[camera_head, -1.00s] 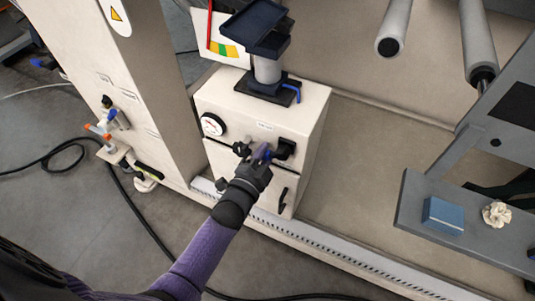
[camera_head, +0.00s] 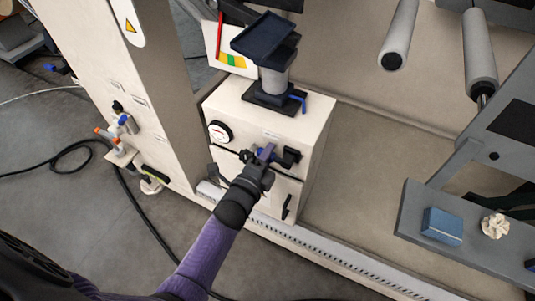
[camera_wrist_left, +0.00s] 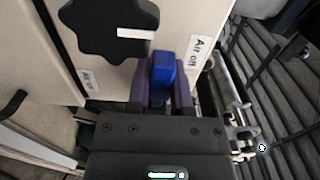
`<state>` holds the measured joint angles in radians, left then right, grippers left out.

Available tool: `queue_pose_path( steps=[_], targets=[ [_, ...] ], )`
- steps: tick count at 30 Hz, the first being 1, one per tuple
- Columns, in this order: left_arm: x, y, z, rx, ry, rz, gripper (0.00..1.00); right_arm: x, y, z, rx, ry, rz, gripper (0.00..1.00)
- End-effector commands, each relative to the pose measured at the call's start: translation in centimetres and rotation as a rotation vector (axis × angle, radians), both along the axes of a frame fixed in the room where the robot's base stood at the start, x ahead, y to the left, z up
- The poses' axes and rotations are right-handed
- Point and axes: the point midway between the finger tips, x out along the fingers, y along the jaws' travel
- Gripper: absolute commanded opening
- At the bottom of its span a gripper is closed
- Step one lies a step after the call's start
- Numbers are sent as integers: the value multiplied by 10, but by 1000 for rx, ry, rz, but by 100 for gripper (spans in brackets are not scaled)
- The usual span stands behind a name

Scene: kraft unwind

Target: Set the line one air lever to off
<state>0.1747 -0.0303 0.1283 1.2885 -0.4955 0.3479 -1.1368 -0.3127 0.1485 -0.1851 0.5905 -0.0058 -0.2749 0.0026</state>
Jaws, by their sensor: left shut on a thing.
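The white cabinet (camera_head: 245,115) carries a gauge, a dark fitting and a blue lever on its front. My left gripper (camera_head: 265,155) is at that front, beside the dark fitting (camera_head: 289,157). In the left wrist view, the blue lever (camera_wrist_left: 163,68) sits between the two purple fingers (camera_wrist_left: 162,92), which are shut on it. A label reading "Air off" (camera_wrist_left: 198,52) is just right of the lever. Another small label (camera_wrist_left: 89,80) is on the left. The gripper hides part of the lever in the head view. My right gripper is not in view.
A black lobed knob (camera_wrist_left: 112,25) is close to the left finger. The round gauge (camera_head: 220,132) is left of the gripper. A dark tray on a post (camera_head: 265,40) stands on the cabinet. A grey shelf (camera_head: 420,225) with a blue box (camera_head: 442,226) is at the right.

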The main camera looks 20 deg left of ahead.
Motion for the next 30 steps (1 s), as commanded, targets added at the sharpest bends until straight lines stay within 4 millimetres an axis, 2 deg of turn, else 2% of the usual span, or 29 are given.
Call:
queue_pose_path(
  steps=[12,13,17,18,26,30],
  targets=[
    [0,0,0,9,1,-1,0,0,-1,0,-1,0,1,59],
    [0,0,0,9,1,-1,31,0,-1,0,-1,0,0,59],
    [0,0,0,8,0,-1,58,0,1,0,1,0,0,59],
    [0,0,0,8,0,-1,62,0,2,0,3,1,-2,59],
    [-1,0,1,6,0,0,62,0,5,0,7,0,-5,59],
    [-18,0,4,5,0,0,62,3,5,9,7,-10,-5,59]
  ],
)
